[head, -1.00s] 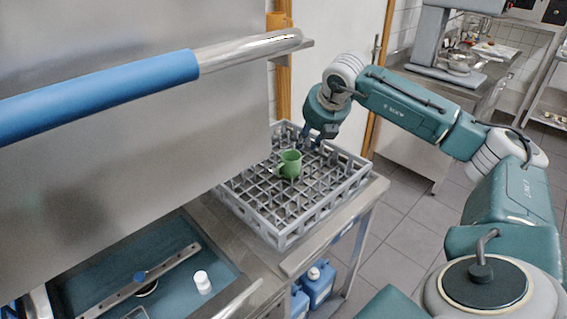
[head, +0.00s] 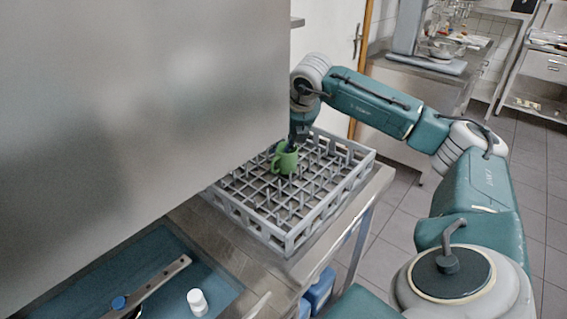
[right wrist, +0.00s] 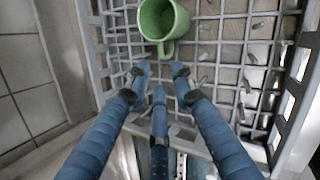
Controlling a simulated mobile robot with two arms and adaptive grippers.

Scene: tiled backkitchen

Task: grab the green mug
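The green mug (head: 286,160) stands in the grey dish rack, near its back left part. In the right wrist view the mug (right wrist: 163,20) is at the top, its mouth facing the camera and its handle pointing toward my fingers. My right gripper (head: 296,140) is at the mug's back right side in the head view, and partly overlaps it. In the right wrist view the fingers of my right gripper (right wrist: 160,78) are apart and empty, with the tips just short of the handle. I cannot tell whether they touch it. My left gripper is not in view.
The grey rack (head: 284,240), with upright pegs, sits on a steel counter (head: 345,222). A large steel panel (head: 140,100) stands close at the left. A blue-green basin with a white bottle (head: 197,302) is at the lower left. Tiled floor is free at the right.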

